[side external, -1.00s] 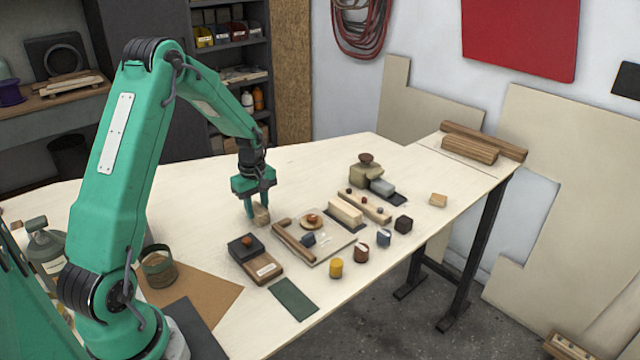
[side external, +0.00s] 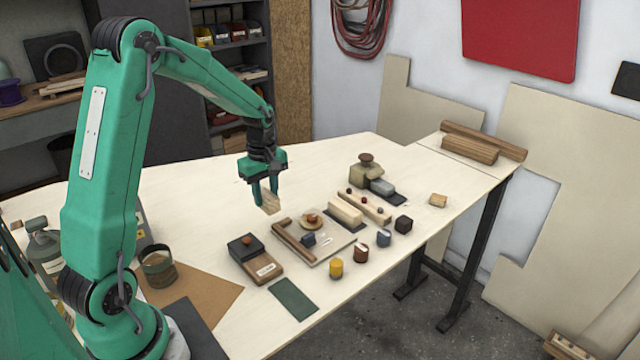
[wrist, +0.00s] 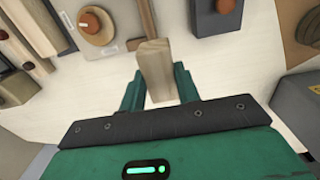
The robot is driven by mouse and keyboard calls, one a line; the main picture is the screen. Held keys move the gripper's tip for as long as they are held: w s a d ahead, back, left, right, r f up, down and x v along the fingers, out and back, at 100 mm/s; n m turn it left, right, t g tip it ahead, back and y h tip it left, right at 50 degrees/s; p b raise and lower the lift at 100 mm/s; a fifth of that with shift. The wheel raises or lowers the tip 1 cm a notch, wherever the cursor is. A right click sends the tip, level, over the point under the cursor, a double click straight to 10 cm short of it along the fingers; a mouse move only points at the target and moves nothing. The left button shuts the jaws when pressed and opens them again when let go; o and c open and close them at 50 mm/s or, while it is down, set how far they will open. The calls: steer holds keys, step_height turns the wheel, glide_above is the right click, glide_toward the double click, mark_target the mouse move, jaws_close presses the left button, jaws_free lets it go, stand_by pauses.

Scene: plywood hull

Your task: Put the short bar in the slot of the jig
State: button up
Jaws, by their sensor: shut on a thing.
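My gripper (side external: 268,197) is shut on a short pale wooden bar (side external: 270,205), which hangs tilted below the fingers, above the bench top. In the wrist view the bar (wrist: 156,70) stands out between the green fingers. To its right in the side view is a flat pale board (side external: 335,244) with a brown wooden strip (side external: 294,240) along one edge, a round knobbed disc and a small dark block. Behind it are a pale block (side external: 345,211) on a dark base and a wooden rail (side external: 372,207) with small knobs. I cannot tell for certain which is the jig; no slot shows clearly.
A dark box on a wooden base (side external: 256,260) and a green mat (side external: 293,299) lie in front. Yellow (side external: 336,268), brown, blue and black small pieces stand along the near side. A stacked stone-like object (side external: 366,172) stands behind.

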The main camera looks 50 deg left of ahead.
steer(key=d+r, duration=0.3)
steer(key=d, duration=0.3)
steer(key=shift+r, duration=0.3)
steer(key=shift+d, duration=0.1)
steer(key=d+r, duration=0.1)
steer(key=d, duration=1.1)
glide_above(296, 234)
step_height(296, 234, down, 7)
steer(key=shift+w+a+r, duration=0.1)
steer(key=shift+r, duration=0.05)
steer(key=shift+f, duration=2)
steer(key=shift+f, duration=0.15)
steer(key=o, duration=0.8)
steer(key=shift+c, duration=0.2)
